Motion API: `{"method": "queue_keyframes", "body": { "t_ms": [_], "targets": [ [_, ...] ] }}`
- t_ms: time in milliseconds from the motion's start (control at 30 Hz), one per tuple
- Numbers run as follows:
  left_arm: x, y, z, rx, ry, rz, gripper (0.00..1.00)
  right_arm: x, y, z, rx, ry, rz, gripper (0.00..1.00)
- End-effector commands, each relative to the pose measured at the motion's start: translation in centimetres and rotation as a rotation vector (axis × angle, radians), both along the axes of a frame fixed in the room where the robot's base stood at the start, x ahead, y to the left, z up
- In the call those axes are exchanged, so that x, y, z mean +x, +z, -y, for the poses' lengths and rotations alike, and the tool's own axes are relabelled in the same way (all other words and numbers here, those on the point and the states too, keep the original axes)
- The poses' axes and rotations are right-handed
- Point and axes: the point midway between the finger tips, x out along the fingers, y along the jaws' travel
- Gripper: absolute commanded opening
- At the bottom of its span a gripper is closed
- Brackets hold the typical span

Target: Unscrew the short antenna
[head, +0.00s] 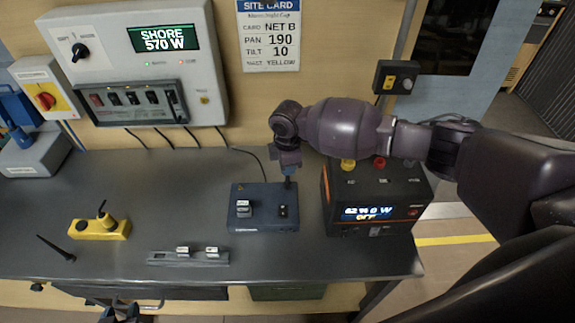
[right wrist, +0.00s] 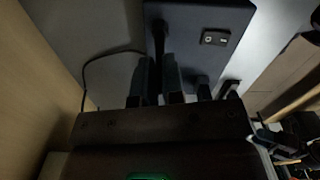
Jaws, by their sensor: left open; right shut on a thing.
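A blue box (head: 263,222) sits on the grey bench, with connectors on its top. A short black antenna (head: 288,183) stands at its back right part. My right gripper (head: 290,172) comes down from above and is shut on this antenna. In the right wrist view the antenna (right wrist: 159,38) runs from the blue box (right wrist: 195,15) in between the two fingers (right wrist: 158,75); its lower part is hidden by them. A longer black rod, seemingly another antenna (head: 56,248), lies on the bench at the far left. My left gripper (head: 122,314) is open at the bottom edge, mostly cut off.
A black power unit (head: 370,200) with a lit display stands right of the box. A grey rack (head: 188,257) with small modules lies in front. A yellow block (head: 100,230) with a knob is on the left. The bench between yellow block and box is clear.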

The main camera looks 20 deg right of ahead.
Motion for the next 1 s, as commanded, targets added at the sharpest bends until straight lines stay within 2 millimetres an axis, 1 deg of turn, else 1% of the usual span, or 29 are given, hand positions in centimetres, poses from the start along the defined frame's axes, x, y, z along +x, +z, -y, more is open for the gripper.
{"method": "queue_keyframes", "body": {
  "t_ms": [67,167,300,433,567,833,933,1000],
  "targets": [
    [0.0,0.0,0.0,0.0,0.0,0.0,0.43,0.0,0.0,0.02,0.0,0.008,0.0,0.0],
    [0.0,0.0,0.0,0.0,0.0,0.0,0.43,0.01,0.03,0.03,-0.001,0.065,0.0,0.0],
    [0.0,0.0,0.0,0.0,0.0,0.0,0.43,0.03,0.07,0.04,-0.001,0.21,0.0,0.0],
    [0.0,0.0,0.0,0.0,0.0,0.0,0.43,0.01,0.05,0.06,-0.002,0.313,0.0,0.0],
    [0.0,0.0,0.0,0.0,0.0,0.0,0.43,0.0,0.04,0.06,-0.002,0.351,0.0,0.0],
    [0.0,0.0,0.0,0.0,0.0,0.0,0.43,-0.01,0.03,0.07,-0.002,0.358,0.0,0.0],
    [0.0,0.0,0.0,0.0,0.0,0.0,0.43,0.0,0.04,0.07,-0.002,0.416,0.0,0.0],
    [0.0,0.0,0.0,0.0,0.0,0.0,0.43,0.01,0.05,0.08,-0.001,0.486,0.0,0.0]
  ]
}}
